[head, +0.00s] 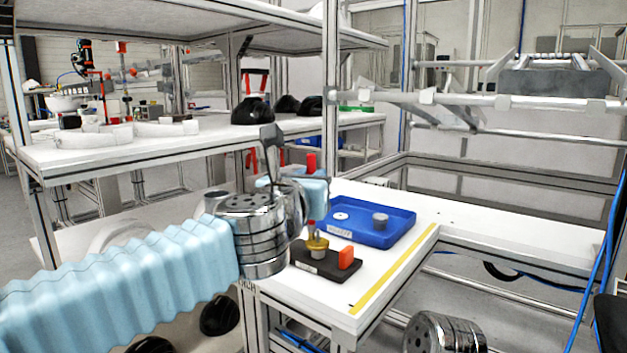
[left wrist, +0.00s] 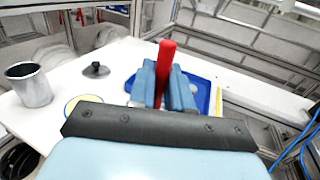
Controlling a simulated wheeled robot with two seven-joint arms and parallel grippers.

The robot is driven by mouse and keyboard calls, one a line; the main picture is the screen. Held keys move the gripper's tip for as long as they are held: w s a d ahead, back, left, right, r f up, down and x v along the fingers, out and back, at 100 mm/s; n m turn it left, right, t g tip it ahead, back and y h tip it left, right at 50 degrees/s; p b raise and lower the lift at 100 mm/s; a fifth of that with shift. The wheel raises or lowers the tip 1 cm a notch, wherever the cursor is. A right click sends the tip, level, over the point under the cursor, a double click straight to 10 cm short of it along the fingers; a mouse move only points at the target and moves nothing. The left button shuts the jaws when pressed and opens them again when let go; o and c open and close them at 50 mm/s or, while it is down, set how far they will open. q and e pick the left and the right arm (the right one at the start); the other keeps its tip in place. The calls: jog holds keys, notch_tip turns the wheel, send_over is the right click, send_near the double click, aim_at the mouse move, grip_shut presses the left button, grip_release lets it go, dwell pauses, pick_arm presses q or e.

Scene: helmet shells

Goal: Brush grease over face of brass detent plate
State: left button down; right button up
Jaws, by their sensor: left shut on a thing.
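My left gripper (head: 312,190) has pale blue fingers and is shut on an upright red-handled tool (head: 311,163), seemingly the brush. In the left wrist view the fingers (left wrist: 163,88) close around the red handle (left wrist: 166,60). I cannot tell whether brush and brass touch. The fingers hide the brush's middle. My right gripper is not in view.
A blue tray (head: 395,236) lies just behind. A yellow strip (head: 395,268) edges the white table. In the left wrist view a grey cup (left wrist: 29,86) and a dark knobbed disc (left wrist: 96,70) stand left.

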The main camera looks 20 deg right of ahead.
pick_arm(q)
jog(key=shift+s, duration=0.1)
jog(key=shift+s+a, duration=0.15)
jog(key=shift+s, duration=0.1)
jog(key=shift+s, duration=0.1)
jog(key=shift+s+b, duration=0.3)
jog(key=shift+s, duration=0.25)
jog(key=shift+d, duration=0.25)
jog(key=shift+s+d, duration=0.2)
jog(key=shift+d, duration=0.1)
jog(key=shift+d, duration=0.3)
